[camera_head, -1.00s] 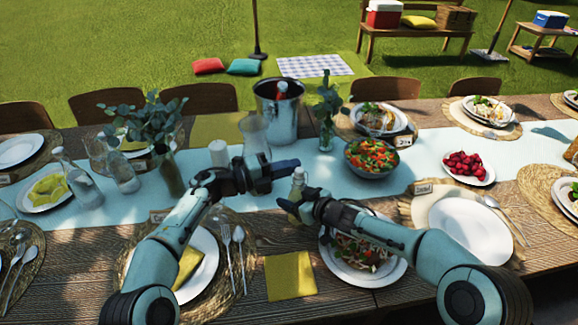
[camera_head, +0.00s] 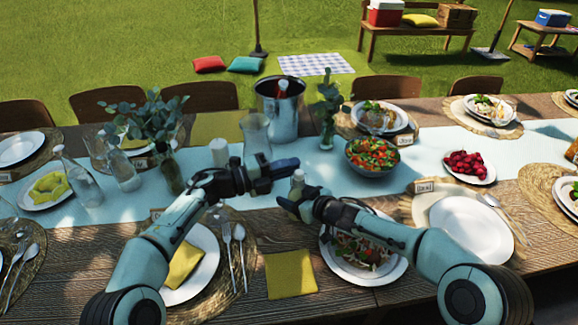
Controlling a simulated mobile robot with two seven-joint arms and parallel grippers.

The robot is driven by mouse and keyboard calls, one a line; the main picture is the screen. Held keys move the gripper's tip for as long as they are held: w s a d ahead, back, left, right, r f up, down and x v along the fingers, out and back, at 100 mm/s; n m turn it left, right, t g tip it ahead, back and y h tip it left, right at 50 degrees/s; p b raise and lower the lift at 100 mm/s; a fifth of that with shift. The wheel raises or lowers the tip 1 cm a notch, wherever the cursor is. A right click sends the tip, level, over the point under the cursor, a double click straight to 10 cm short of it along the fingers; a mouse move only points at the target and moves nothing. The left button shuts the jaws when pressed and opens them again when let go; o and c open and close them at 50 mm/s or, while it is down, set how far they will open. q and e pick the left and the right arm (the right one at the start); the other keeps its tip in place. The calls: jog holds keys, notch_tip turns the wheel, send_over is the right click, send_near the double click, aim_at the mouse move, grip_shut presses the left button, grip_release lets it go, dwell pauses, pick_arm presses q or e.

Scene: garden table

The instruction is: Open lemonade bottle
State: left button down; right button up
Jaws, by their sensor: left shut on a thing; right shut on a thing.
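The small lemonade bottle (camera_head: 297,181) is between my two grippers, above the near edge of the blue runner; only its pale upper part shows clearly. My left gripper (camera_head: 287,169) reaches in from the left and is shut at the bottle's top. The cap itself is hidden or too small to make out. My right gripper (camera_head: 289,202) is shut around the bottle's body, lower down, and its fingers cover most of it. The bottle looks roughly upright.
A glass pitcher (camera_head: 255,133) and a metal bucket (camera_head: 279,112) stand behind the grippers. A salad bowl (camera_head: 372,156) and a bud vase (camera_head: 327,125) are to the right. A plate of food (camera_head: 345,272) lies under my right arm, with a yellow napkin (camera_head: 290,274) beside it.

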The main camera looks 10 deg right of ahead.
pick_arm(q)
jog(key=shift+m+g, duration=0.3)
jog(key=shift+g, duration=0.1)
jog(key=shift+s+d+r, duration=0.2)
jog(key=shift+s+r, duration=0.05)
jog(key=shift+s, duration=0.35)
jog(key=shift+s+d+r, duration=0.25)
jog(key=shift+s+r, duration=0.05)
jog(key=shift+s, duration=0.25)
jog(key=shift+s+d+r, duration=0.2)
jog(key=shift+s+r, duration=0.05)
jog(key=shift+s, duration=0.35)
jog(key=shift+w+a+f, duration=0.15)
jog(key=shift+w+a, duration=0.05)
jog(key=shift+w, duration=0.1)
jog(key=shift+w+a+r, duration=0.1)
jog(key=shift+w+r, duration=0.15)
jog(key=shift+r, duration=0.25)
jog(key=r+v, duration=0.1)
jog(key=v, duration=0.6)
jog(key=shift+r, duration=0.4)
dwell(1.4)
